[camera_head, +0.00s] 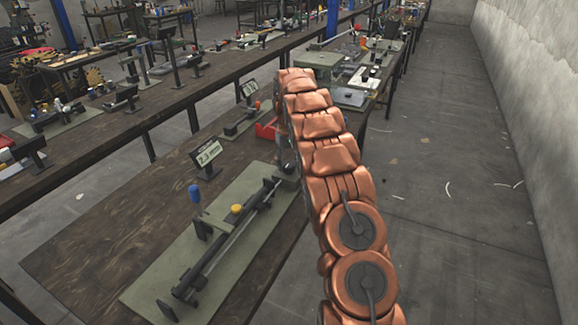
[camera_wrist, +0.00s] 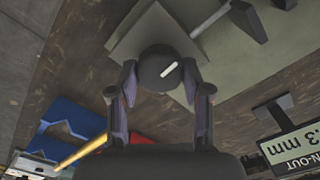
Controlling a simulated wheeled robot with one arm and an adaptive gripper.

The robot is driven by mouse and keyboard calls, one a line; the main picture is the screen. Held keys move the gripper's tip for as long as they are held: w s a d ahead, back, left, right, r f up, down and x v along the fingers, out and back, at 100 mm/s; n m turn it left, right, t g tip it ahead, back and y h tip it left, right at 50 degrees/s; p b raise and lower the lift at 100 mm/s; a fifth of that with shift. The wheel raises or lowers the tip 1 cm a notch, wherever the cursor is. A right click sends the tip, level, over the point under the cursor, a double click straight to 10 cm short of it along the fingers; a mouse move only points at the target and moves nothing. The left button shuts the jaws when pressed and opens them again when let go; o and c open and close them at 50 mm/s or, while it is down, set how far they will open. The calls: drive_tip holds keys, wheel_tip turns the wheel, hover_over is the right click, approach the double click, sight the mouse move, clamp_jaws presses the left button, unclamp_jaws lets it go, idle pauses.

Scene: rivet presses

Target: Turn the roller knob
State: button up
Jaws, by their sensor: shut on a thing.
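The roller knob (camera_wrist: 158,68) is a dark round knob with a white pointer mark, seen in the wrist view on a grey base plate (camera_wrist: 128,47). The mark slants up to the right. My gripper (camera_wrist: 160,80) has one finger on each side of the knob and is shut on it. A small sign (camera_wrist: 292,145) with IN-OUT and a mm reading stands at the lower right of the wrist view. The sign also shows in the head view (camera_head: 207,154). There, my copper arm hides most of the gripper and knob.
A red bin (camera_head: 266,129) is close behind my arm. The right aisle is clear.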

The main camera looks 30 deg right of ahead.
sight(288, 164)
drive_tip(key=shift+m, duration=0.6)
drive_tip(key=o, duration=1.2)
drive_tip(key=shift+c, duration=0.2)
drive_tip(key=shift+r, duration=0.1)
drive_tip(key=shift+r, duration=3.6)
